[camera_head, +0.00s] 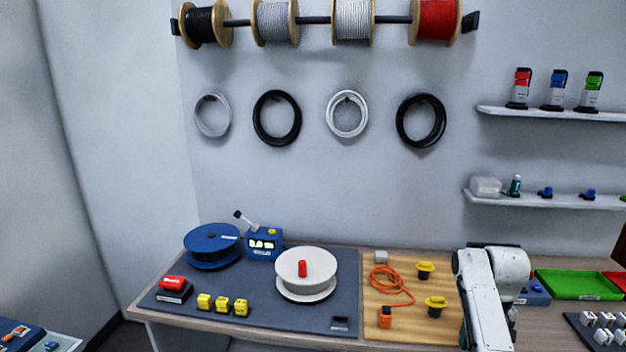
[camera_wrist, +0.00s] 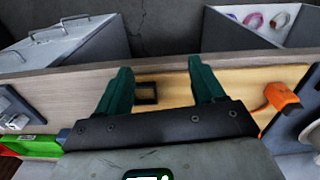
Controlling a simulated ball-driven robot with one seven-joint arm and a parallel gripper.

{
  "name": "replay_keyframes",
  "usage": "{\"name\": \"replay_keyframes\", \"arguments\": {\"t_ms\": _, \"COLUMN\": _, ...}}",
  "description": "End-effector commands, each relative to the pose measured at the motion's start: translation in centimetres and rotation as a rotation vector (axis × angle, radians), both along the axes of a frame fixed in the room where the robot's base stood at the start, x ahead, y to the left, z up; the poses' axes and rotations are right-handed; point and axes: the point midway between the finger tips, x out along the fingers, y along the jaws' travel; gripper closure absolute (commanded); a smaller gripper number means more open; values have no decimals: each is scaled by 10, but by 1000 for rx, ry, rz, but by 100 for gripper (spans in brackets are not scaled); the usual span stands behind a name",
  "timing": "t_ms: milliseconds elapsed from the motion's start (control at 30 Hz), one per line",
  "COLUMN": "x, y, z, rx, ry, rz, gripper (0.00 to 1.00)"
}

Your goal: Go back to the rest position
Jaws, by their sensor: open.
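My gripper (camera_wrist: 160,75) shows in the wrist view with its two dark green fingers spread well apart. Nothing is held between them. In the head view my white arm stands at the right of the board, and the gripper itself cannot be made out there.
An orange connector (camera_wrist: 282,96) lies right of the fingers. In the head view, an orange cable (camera_head: 392,284) and yellow knobs (camera_head: 436,305) lie left of my arm, and a green tray (camera_head: 577,284) right of it. A white spool (camera_head: 306,265) stands on the dark mat (camera_head: 270,312).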

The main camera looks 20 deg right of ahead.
Motion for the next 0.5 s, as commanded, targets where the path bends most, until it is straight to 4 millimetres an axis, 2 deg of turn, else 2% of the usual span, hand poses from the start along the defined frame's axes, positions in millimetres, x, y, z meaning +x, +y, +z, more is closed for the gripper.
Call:
{"name": "replay_keyframes", "arguments": {"t_ms": 33, "x": -5, "y": 22, "z": -19, "rx": 0, "ry": 4, "rz": 23, "gripper": 32}}
{"name": "replay_keyframes", "arguments": {"t_ms": 200, "x": -29, "y": 90, "z": -65, "rx": -11, "ry": -5, "rz": 92, "gripper": 32}}
{"name": "replay_keyframes", "arguments": {"t_ms": 367, "x": -67, "y": 150, "z": -96, "rx": -20, "ry": -15, "rz": 158, "gripper": 32}}
{"name": "replay_keyframes", "arguments": {"t_ms": 500, "x": -108, "y": 197, "z": -111, "rx": -23, "ry": -26, "rz": 218, "gripper": 32}}
